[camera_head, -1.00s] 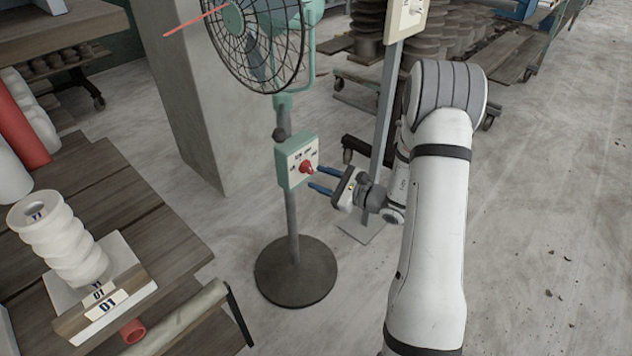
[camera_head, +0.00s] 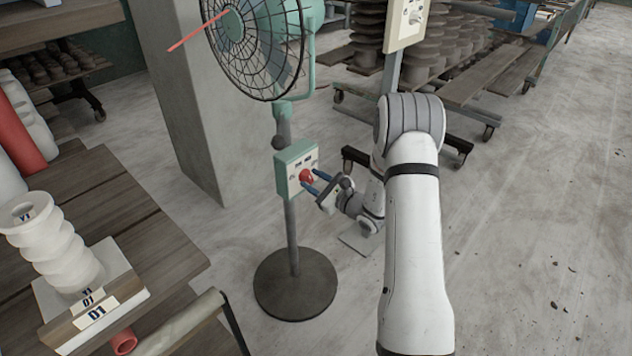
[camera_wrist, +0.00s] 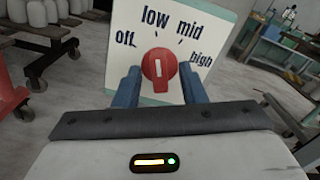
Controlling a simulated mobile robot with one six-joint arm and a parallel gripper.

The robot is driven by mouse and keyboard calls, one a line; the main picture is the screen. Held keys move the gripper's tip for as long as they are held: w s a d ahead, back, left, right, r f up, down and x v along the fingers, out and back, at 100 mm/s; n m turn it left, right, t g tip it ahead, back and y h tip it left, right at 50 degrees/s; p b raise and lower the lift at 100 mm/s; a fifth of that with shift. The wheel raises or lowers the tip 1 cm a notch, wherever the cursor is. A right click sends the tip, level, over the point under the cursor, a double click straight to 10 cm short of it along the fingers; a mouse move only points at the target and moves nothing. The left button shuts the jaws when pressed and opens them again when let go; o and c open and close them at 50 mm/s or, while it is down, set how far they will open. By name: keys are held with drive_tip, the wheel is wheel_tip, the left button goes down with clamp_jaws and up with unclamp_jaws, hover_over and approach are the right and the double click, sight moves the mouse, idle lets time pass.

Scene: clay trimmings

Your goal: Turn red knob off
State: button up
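The red knob (camera_head: 306,176) sits on the front of a green control box (camera_head: 284,172) on the fan's post. In the wrist view, the knob (camera_wrist: 159,70) has a white pointer mark that stands nearly upright, between the words "low" and "mid" on the white plate (camera_wrist: 113,50). "Off" is at the left, "high" at the right. My gripper (camera_head: 311,181) is at the box, with its two blue fingers open. In the wrist view the gripper (camera_wrist: 160,86) has one finger on each side of the knob, with small gaps showing.
The fan (camera_head: 255,45) has a wire cage above the box and a round dark base (camera_head: 295,284) on the floor. A wooden table (camera_head: 130,215) with white ribbed pieces stands at left. A second panel (camera_head: 407,22) on a post is behind my arm.

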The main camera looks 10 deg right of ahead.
drive_tip(key=shift+c, duration=0.4)
drive_tip(key=shift+d, duration=0.1)
clamp_jaws()
drive_tip(key=shift+f+b, duration=0.1)
drive_tip(key=shift+b, duration=0.2)
drive_tip(key=shift+f+n+b, duration=0.1)
drive_tip(key=shift+n+b, duration=0.7)
drive_tip(key=shift+b, duration=0.3)
drive_tip(key=n+b, duration=0.4)
drive_tip(key=b, duration=0.2)
drive_tip(key=shift+f, duration=0.1)
drive_tip(key=n+b, duration=0.2)
drive_tip(key=b, duration=0.2)
drive_tip(key=shift+n, duration=0.3)
drive_tip(key=shift+r+n+b, duration=0.25)
drive_tip(key=shift+n+b, duration=0.15)
drive_tip(key=shift+b, duration=0.15)
drive_tip(key=shift+r, duration=0.1)
drive_tip(key=shift+o, duration=0.4)
unclamp_jaws()
